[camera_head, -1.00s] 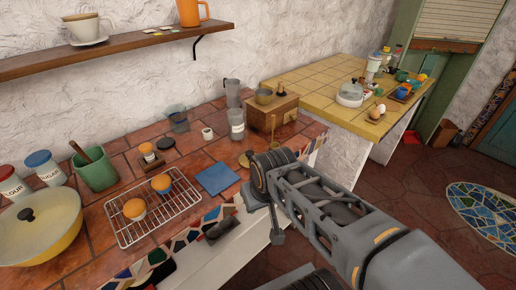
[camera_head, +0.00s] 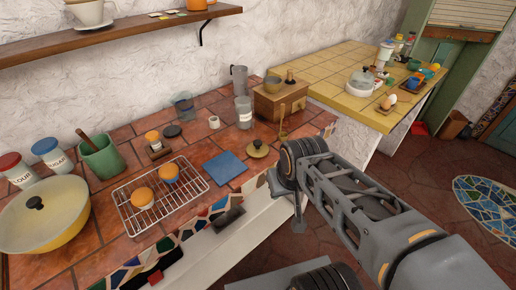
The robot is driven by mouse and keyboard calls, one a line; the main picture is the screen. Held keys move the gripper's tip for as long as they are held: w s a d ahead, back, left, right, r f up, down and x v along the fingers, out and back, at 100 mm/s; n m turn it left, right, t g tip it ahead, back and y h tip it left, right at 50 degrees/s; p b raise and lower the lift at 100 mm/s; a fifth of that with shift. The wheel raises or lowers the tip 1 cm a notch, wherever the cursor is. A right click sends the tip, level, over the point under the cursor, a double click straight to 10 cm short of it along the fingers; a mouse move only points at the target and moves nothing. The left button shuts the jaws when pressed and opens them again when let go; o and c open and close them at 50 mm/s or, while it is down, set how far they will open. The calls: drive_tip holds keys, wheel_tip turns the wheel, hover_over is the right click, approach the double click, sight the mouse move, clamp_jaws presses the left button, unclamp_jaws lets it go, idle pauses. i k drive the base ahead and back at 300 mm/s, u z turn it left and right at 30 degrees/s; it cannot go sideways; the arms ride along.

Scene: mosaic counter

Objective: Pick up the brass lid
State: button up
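The brass lid (camera_head: 258,151) lies flat on the red tiled counter (camera_head: 226,112), knob up, near the front edge and right of a blue square tile or cloth. It is in full view. My gripper (camera_head: 299,224) is at the end of my grey arm, in front of the counter edge, right of and lower in the picture than the lid. It appears apart from the lid. Its fingers are small and partly hidden by my wrist, so I cannot see whether they are open.
A wooden grinder (camera_head: 280,103) with a brass bowl stands behind the lid, its crank handle close by. The blue square (camera_head: 225,166) lies left of the lid. A wire rack (camera_head: 163,197) with orange-topped cups is further left. A yellow tiled counter (camera_head: 330,82) stands behind right.

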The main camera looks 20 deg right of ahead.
sight(257, 149)
drive_tip(key=z, duration=1.85)
drive_tip(key=i, duration=0.85)
drive_tip(key=u, duration=3.1)
